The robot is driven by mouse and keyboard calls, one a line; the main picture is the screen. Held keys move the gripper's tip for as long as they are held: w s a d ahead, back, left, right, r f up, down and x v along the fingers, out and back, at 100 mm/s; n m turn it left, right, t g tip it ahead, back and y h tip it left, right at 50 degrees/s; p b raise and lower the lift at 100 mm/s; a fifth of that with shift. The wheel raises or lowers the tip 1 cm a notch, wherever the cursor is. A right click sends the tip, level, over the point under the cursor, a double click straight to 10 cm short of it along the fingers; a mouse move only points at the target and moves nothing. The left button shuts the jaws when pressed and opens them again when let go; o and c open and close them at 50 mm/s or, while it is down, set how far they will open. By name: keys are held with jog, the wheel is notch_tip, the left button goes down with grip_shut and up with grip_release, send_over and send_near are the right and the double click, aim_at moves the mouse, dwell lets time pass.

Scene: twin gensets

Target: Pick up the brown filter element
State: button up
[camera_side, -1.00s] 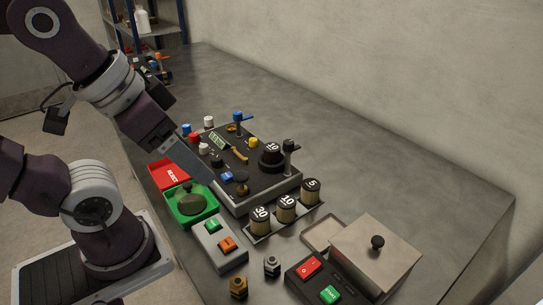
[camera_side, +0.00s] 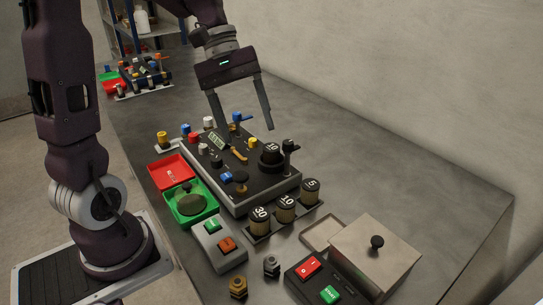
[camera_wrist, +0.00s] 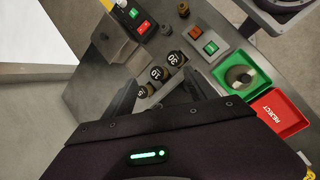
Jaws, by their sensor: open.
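No single piece is clearly marked as the brown filter element. Three tan-brown canisters with black numbered tops stand in a row on a small rack: the 30 (camera_side: 260,222), the 10 (camera_side: 286,209) and the 5 (camera_side: 311,191). They also show in the wrist view, with the 30 canister (camera_wrist: 174,59) nearest the middle. A round olive-brown piece (camera_side: 191,205) sits in the green tray (camera_side: 172,214); it also shows in the wrist view (camera_wrist: 240,76). My gripper (camera_side: 248,128) is open and empty above the far part of the dark control panel, away from the canisters and the tray.
The dark panel (camera_side: 228,195) carries upright knobs, levers and a black cap marked 10. A red reject tray (camera_side: 170,171), a two-button box (camera_side: 218,244), a metal box with a knob (camera_side: 378,256) and a brass fitting (camera_side: 238,288) surround it. The table's right side is clear.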

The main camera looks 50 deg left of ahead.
jog(key=w+a+f+n+t+h, duration=0.1)
jog(key=w+a+f+n+h, duration=0.4)
jog(key=a, duration=0.4)
jog(key=n+t+h, duration=0.2)
jog(key=n+t, duration=0.1)
jog(key=n, duration=0.3)
send_near(271, 147)
jog(key=x, duration=0.7)
jog(key=f+x, duration=0.1)
jog(key=x, duration=0.2)
jog(key=shift+d+f, duration=0.1)
jog(key=c, duration=1.4)
grip_shut()
